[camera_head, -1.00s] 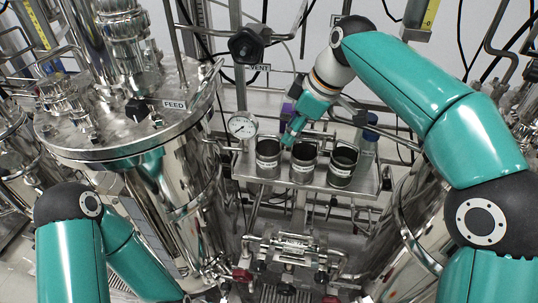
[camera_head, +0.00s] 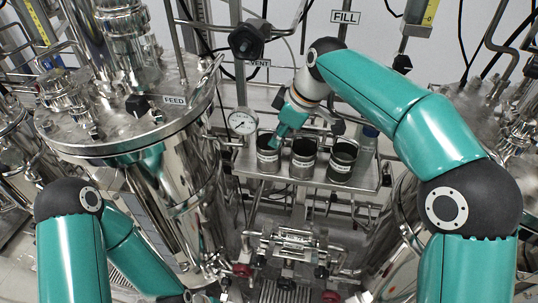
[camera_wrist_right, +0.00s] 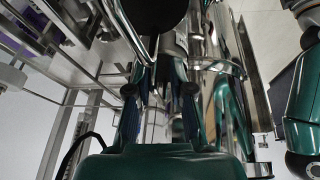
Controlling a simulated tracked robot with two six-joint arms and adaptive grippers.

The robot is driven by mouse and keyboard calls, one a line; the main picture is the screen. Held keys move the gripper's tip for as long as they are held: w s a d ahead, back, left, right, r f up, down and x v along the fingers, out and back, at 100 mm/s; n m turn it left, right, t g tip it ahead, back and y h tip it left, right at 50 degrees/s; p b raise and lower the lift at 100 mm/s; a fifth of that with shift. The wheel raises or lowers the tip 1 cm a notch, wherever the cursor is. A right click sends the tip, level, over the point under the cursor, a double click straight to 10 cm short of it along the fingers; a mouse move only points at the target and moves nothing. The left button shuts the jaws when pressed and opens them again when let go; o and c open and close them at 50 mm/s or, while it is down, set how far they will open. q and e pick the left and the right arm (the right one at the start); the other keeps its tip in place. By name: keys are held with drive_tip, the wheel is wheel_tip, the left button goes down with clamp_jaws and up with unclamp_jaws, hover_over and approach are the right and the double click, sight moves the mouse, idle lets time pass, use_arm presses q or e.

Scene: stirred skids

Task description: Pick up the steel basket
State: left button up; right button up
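Three open-topped steel containers with white labels stand in a row on a metal shelf: left (camera_head: 268,158), middle (camera_head: 303,160) and right (camera_head: 341,163). I cannot tell which, if any, is the steel basket. My right gripper (camera_head: 275,140) points down at the left container's rim and covers part of its mouth; whether it touches is unclear. In the right wrist view its two fingers (camera_wrist_right: 160,100) stand apart, with shiny metal beyond them and nothing clearly held. My left arm comes in at the lower left; its gripper is below the picture.
A large steel vessel (camera_head: 165,200) marked FEED stands left of the shelf (camera_head: 310,181). A pressure gauge (camera_head: 242,122) is close left of the containers. Piping and red-knobbed valves (camera_head: 242,269) lie below. A black knob (camera_head: 247,39) hangs above.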

clamp_jaws()
drive_tip(key=shift+r, duration=0.1)
drive_tip(key=shift+r, duration=0.2)
drive_tip(key=shift+s+f+b, duration=0.1)
drive_tip(key=shift+s+b, duration=0.2)
drive_tip(key=shift+s, duration=0.05)
drive_tip(key=s+a+b, duration=0.1)
drive_tip(key=s+b, duration=0.4)
drive_tip(key=s, duration=1.2)
drive_tip(key=shift+s+a, duration=0.15)
drive_tip(key=shift+a, duration=0.05)
drive_tip(key=shift+r, duration=0.25)
drive_tip(key=shift+r+p, duration=0.85)
drive_tip(key=shift+r, duration=0.15)
